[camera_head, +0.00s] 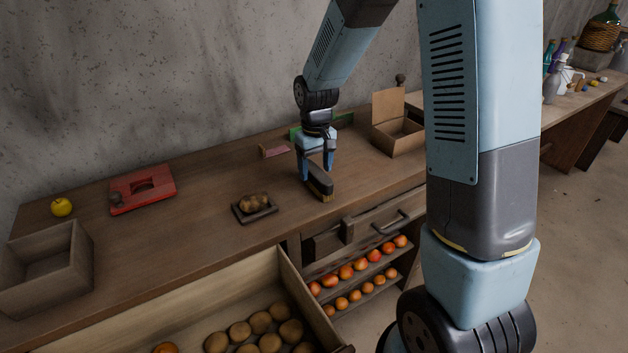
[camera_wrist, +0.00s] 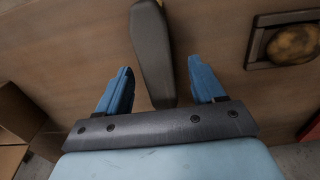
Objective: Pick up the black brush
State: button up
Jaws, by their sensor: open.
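The black brush (camera_head: 319,186) lies on the wooden workbench below my gripper (camera_head: 317,172) in the head view. It is long and dark, with a yellowish edge showing at its near end. In the wrist view the brush (camera_wrist: 152,55) runs between the two blue fingers of my gripper (camera_wrist: 165,85), with a gap on each side. The fingers are apart and do not visibly hold it. In the head view the fingers partly hide the brush's far end.
A potato (camera_head: 254,201) sits on a small dark tray (camera_head: 241,216) left of the brush. An open cardboard box (camera_head: 398,139) stands to the right. A red object (camera_head: 159,187), a yellow fruit (camera_head: 61,207) and a wooden box (camera_head: 75,262) are farther left. Bench between is clear.

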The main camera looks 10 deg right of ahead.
aim_at(316, 171)
jog(key=shift+d+f, duration=0.1)
jog(key=shift+f, duration=2.05)
jog(key=c, duration=1.1)
jog(key=shift+c, duration=0.2)
jog(key=shift+r, duration=0.1)
